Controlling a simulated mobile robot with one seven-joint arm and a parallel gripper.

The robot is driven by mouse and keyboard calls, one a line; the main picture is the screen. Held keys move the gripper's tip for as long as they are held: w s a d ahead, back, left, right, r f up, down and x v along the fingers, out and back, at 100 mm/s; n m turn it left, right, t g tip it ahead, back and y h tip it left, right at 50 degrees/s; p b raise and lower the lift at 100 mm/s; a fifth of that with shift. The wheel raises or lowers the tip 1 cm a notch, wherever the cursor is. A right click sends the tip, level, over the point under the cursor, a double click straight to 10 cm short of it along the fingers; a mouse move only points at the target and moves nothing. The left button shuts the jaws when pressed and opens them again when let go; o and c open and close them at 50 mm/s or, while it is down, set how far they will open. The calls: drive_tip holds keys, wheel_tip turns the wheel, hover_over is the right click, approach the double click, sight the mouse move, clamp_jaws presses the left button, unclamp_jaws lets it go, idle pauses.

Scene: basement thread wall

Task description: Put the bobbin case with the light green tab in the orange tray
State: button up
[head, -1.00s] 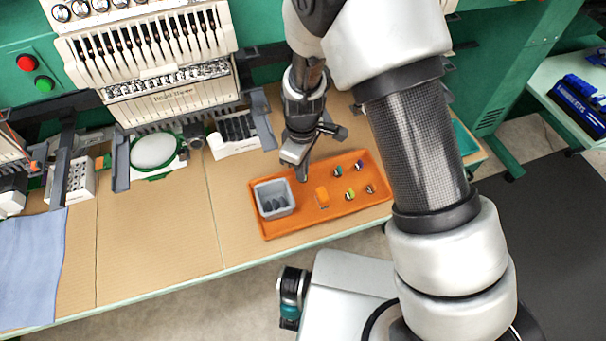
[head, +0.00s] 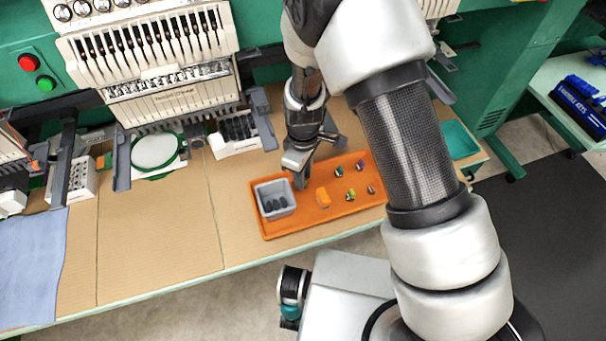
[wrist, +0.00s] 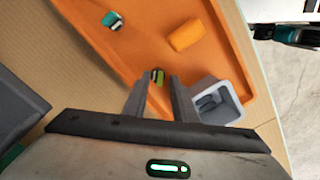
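The orange tray (head: 310,220) lies on the workbench, and it fills much of the wrist view (wrist: 140,45). My gripper (head: 300,185) points down over the tray's left part, just right of the grey bin. In the wrist view a small dark bobbin case with a light green tab (wrist: 157,76) sits between my fingertips, which appear shut on it. It is low over the tray; I cannot tell whether it touches the floor. In the head view my gripper hides it.
In the tray are a grey bin (head: 274,198) with dark pieces, an orange block (head: 323,197), and small cases with teal (head: 338,171), purple (head: 360,166) and yellow-green (head: 350,194) parts, plus a greyish one (head: 371,189). A sewing machine head (head: 150,60) stands behind.

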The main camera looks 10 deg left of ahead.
wheel_tip(320, 180, up, 12)
idle(0.4)
drive_tip(key=d+r+m+t+y, duration=0.15)
drive_tip(key=d+r+m, duration=0.55)
drive_tip(key=d+r, duration=0.7)
drive_tip(key=s+d+r+m+t+h, duration=0.1)
drive_tip(key=s+d+r+m+t, duration=0.3)
drive_tip(key=s+d+r+m, duration=0.4)
drive_tip(key=s+d+r, duration=0.3)
drive_tip(key=s, duration=0.1)
drive_tip(key=shift+s, duration=0.15)
drive_tip(key=shift+a+r+h, duration=0.1)
drive_tip(key=shift+h, duration=0.15)
